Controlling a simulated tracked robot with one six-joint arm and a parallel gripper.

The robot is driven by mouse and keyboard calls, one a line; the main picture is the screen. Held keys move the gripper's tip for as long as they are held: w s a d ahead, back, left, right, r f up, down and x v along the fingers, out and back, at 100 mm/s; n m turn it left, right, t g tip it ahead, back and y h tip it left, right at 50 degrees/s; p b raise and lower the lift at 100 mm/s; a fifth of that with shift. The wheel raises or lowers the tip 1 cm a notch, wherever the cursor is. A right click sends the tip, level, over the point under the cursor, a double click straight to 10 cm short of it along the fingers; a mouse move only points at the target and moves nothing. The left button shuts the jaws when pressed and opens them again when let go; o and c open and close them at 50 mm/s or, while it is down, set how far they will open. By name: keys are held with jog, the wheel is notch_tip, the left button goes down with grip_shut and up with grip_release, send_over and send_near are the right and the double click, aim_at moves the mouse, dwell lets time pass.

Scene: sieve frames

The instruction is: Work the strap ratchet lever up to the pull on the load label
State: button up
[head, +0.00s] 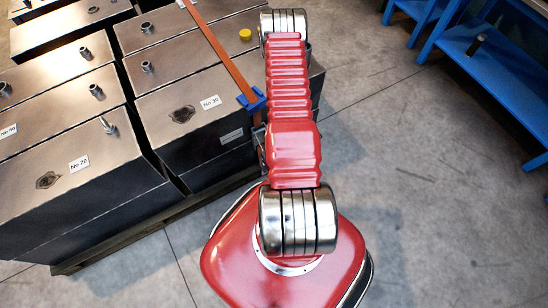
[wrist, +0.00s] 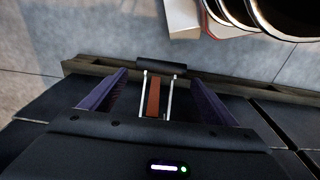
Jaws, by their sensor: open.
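The strap ratchet lever (wrist: 161,66) shows in the wrist view as a black crossbar on two pale metal side bars. The orange strap (wrist: 153,97) lies between those bars. My gripper (wrist: 160,76) is open, with one purple finger on each side of the lever and visible gaps to it. In the head view the orange strap (head: 219,45) runs over the dark metal boxes to a blue corner piece (head: 252,98). My red arm hides most of the ratchet and the gripper there. A small white label (head: 232,136), perhaps the load label, is on the box side; its text is unreadable.
Dark metal boxes (head: 90,190) with short metal stubs and number labels stand on a wooden pallet (head: 120,240). A yellow cap (head: 245,35) is on the far box. Blue benches (head: 500,75) stand at the upper right. The concrete floor (head: 440,190) on the right is clear.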

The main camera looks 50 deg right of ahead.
notch_tip(320, 180, up, 14)
jog(key=s, duration=0.1)
jog(key=shift+s+a+f, duration=0.15)
jog(key=shift+a, duration=0.1)
dwell(0.8)
jog(key=shift+c, duration=0.5)
